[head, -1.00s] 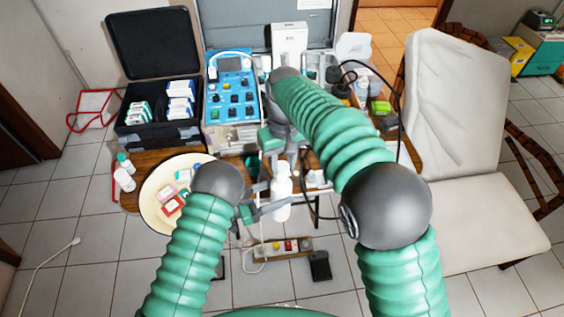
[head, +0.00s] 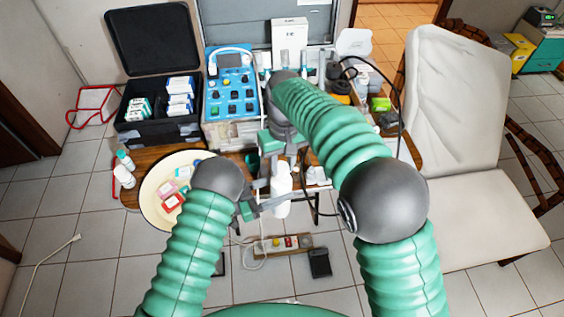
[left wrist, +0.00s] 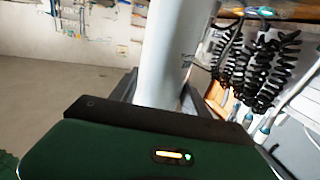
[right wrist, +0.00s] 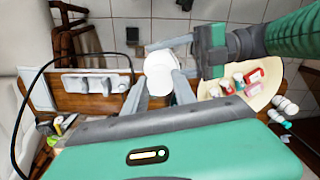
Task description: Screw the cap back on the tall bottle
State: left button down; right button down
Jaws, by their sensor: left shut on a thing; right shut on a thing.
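The tall white bottle (head: 281,190) is upright in the middle of the head view, in front of the table edge. My left gripper (head: 266,203) is shut on its body from the left; the bottle's smooth white side fills the space between the fingers in the left wrist view (left wrist: 165,50). My right gripper (head: 283,160) reaches down from above and is shut on the white cap (right wrist: 160,62) at the bottle's top. The cap is between the fingers in the right wrist view. Whether its thread is engaged cannot be seen.
A cream round tray (head: 150,205) with small boxes lies on the left of the table, beside small white bottles (head: 124,177). A blue control unit (head: 231,85) and open black case (head: 160,125) stand behind. A black cable loops at right. A power strip (head: 283,245) lies on the floor.

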jog(key=shift+f, duration=0.3)
jog(key=m, duration=0.3)
jog(key=c, duration=1)
grip_release()
jog(key=shift+r, duration=2.3)
jog(key=shift+c, duration=0.4)
